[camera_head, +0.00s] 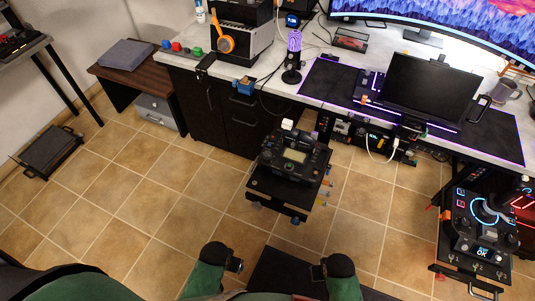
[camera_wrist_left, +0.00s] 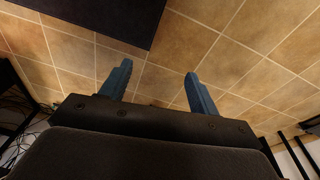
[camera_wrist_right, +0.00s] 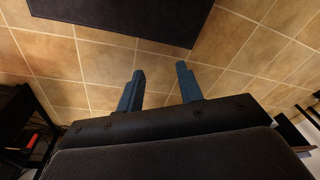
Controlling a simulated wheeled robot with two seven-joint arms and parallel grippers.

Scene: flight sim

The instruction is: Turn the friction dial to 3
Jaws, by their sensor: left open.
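I cannot make out the friction dial or its number marks for certain at this size. A black control unit (camera_head: 295,156) with a small pale screen and several knobs sits on a stand in the middle of the head view. A second black control panel (camera_head: 482,222), with a lever, round knobs and lit marks, is at the lower right. My left gripper (camera_head: 235,265) is low in the head view, short of both units; the left wrist view shows its blue fingers (camera_wrist_left: 158,72) apart and empty. My right gripper (camera_head: 318,271) is beside it; its fingers (camera_wrist_right: 160,72) are apart and empty over the floor.
A white desk (camera_head: 330,104) runs along the back with a curved monitor (camera_head: 460,28), a black screen (camera_head: 433,85) and a purple-lit microphone (camera_head: 293,55). A dark mat (camera_head: 270,275) lies on the tiled floor before me. Open floor (camera_head: 150,210) is at the left.

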